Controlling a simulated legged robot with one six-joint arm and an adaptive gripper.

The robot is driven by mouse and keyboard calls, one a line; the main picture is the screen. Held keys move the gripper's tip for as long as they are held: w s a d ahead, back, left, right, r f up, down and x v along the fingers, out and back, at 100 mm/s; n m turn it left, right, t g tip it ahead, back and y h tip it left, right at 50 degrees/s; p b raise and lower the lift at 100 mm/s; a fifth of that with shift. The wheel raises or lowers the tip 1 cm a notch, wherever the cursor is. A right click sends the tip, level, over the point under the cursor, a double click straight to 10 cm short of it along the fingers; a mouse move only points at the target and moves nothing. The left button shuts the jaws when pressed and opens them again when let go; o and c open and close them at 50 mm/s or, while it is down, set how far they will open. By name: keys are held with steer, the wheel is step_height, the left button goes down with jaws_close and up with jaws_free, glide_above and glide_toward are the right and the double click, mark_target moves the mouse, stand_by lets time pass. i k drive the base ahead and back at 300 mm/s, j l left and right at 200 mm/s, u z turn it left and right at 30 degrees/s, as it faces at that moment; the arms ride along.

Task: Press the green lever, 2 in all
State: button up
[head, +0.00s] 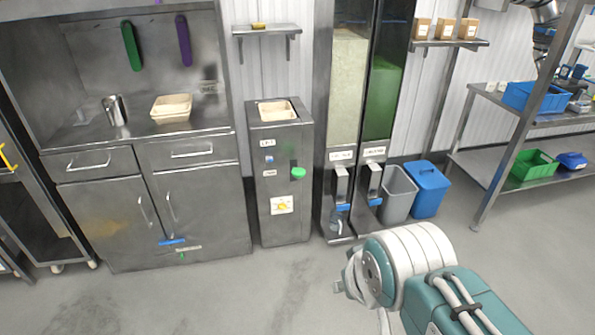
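A green knob-like lever (298,172) sticks out on the front right of a narrow grey metal cabinet (276,222). A cream tray (274,110) sits in the top of that cabinet. My gripper (346,284) is low in the head view, in front of the dispensers and right of the cabinet, well apart from the green lever. It is small and partly hidden by my wrist, so I cannot tell whether it is open or shut.
Two tall dispensers (341,156) with blue-tipped levers stand right of the cabinet. A grey bin (397,195) and a blue bin (428,190) stand beside them. A steel counter (80,140) with a cream tray (171,107) is at left. The front floor is clear.

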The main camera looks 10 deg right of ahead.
mark_target(298, 172)
steer(key=i+j, duration=0.15)
steer(key=i, duration=0.4)
steer(key=i+j, duration=0.15)
steer(key=i, duration=0.35)
steer(key=i+j+z, duration=0.1)
steer(key=i, duration=0.45)
steer(key=i+j, duration=0.3)
steer(key=i, duration=0.25)
steer(key=i+j, duration=0.2)
steer(key=i, duration=0.3)
